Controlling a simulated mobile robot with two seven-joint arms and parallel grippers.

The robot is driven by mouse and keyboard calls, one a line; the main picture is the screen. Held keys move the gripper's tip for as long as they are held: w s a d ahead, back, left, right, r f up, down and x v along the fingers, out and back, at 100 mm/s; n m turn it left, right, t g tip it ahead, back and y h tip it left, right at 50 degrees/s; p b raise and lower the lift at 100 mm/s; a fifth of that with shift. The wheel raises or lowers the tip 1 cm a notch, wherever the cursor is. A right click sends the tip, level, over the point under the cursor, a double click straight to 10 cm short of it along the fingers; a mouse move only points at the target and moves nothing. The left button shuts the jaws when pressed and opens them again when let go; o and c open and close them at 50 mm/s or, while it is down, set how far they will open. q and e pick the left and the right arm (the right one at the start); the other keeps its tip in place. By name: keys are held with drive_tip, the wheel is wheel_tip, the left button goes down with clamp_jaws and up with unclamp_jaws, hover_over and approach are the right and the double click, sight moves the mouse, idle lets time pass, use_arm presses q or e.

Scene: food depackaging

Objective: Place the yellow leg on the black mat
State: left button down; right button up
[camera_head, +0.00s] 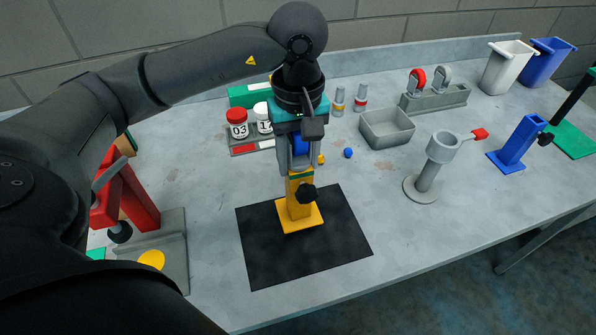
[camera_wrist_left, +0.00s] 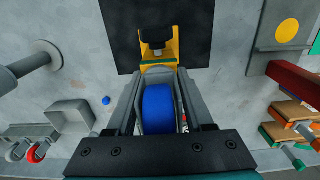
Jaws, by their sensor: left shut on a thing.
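The yellow leg (camera_head: 298,211) is upright, with a flat square foot and a black knob on its side. Its foot is over the black mat (camera_head: 285,262), at or very near the surface; I cannot tell whether it touches. My left gripper (camera_head: 298,170) points down and is shut on the leg's upper end. In the left wrist view the leg (camera_wrist_left: 144,63) shows beyond the fingertips, against the black mat (camera_wrist_left: 200,32). A blue round part (camera_wrist_left: 158,108) shows between the fingers. My right gripper is not in view.
A grey bin (camera_head: 387,130), a grey stand with a ring (camera_head: 425,180) and a blue leg (camera_head: 517,145) are on the right. Bottles with red and white lids (camera_head: 238,128) stand behind my gripper. Red parts (camera_head: 140,200) stand at the left. The mat's front is bare.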

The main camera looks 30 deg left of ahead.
use_arm(q)
drive_tip(key=shift+f, duration=1.9)
drive_tip(key=shift+f, duration=0.15)
drive_tip(key=shift+c, duration=1.4)
unclamp_jaws()
wheel_tip(320, 180, up, 12)
drive_tip(key=shift+r, duration=0.15)
